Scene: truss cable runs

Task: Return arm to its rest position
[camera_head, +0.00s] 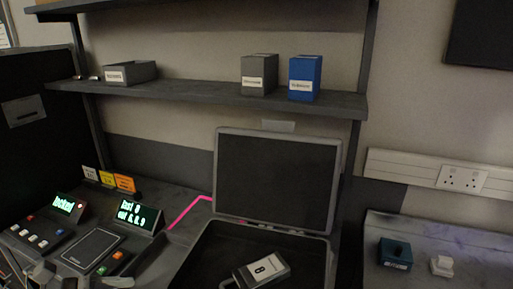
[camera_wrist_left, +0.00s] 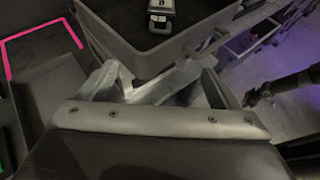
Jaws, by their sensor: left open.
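My left gripper (camera_wrist_left: 160,85) shows in the left wrist view with its two pale fingers spread apart and nothing seen between them. It is close to the near edge of an open dark case (camera_wrist_left: 130,57). In the head view the case (camera_head: 276,180) has its lid up, and a grey block labelled 8 (camera_head: 262,271) lies inside; this block (camera_wrist_left: 160,17) also shows in the wrist view. A dark arm-like shape (camera_wrist_left: 285,90) is at the right of the wrist view; I cannot tell its gripper's state.
A console with a lit display (camera_head: 138,216) and buttons stands left of the case. A pink outline (camera_head: 188,211) runs beside it. A teal block (camera_head: 395,254) sits on the right surface.

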